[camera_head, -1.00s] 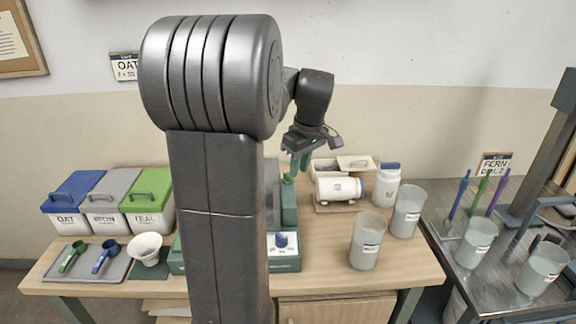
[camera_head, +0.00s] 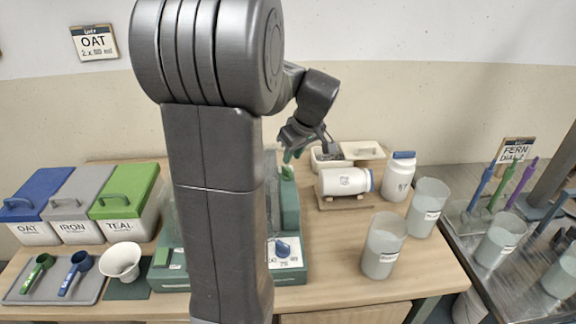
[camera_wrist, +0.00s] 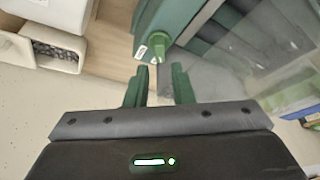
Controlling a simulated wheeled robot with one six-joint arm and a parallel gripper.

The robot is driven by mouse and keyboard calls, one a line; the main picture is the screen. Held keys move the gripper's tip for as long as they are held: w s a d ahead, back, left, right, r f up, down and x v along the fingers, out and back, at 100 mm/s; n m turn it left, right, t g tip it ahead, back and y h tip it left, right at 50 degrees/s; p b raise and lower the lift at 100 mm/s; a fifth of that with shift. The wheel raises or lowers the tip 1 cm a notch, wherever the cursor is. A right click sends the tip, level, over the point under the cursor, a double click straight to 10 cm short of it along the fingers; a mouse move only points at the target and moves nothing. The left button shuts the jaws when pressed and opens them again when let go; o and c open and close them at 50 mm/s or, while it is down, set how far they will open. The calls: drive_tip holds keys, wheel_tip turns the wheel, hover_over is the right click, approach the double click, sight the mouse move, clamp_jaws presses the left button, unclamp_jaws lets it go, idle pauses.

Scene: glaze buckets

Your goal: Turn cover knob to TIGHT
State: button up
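The cover knob (camera_wrist: 158,40) is a small green cylinder on the green mixer housing (camera_wrist: 172,14) in the wrist view. A white label sits beside it; its text is too small to read. My gripper (camera_wrist: 162,84) has two green fingers spread apart with nothing between them, just short of the knob and apart from it. In the head view, my gripper (camera_head: 290,156) is above the housing's green column (camera_head: 289,208), with the knob near the fingertips. My arm hides much of the machine. A clear cover (camera_wrist: 255,55) shows at right in the wrist view.
A blue dial (camera_head: 283,249) is on the machine's front panel. A white jar (camera_head: 342,181) lies on a rest beside the column, with an open white box (camera_head: 327,156) behind it. Beakers (camera_head: 384,246) stand at right; lidded bins (camera_head: 124,200) stand at left.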

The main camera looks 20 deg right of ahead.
sight(287, 168)
drive_tip(key=x, duration=0.5)
drive_tip(key=shift+w+f, duration=0.15)
drive_tip(key=shift+f, duration=0.25)
clamp_jaws()
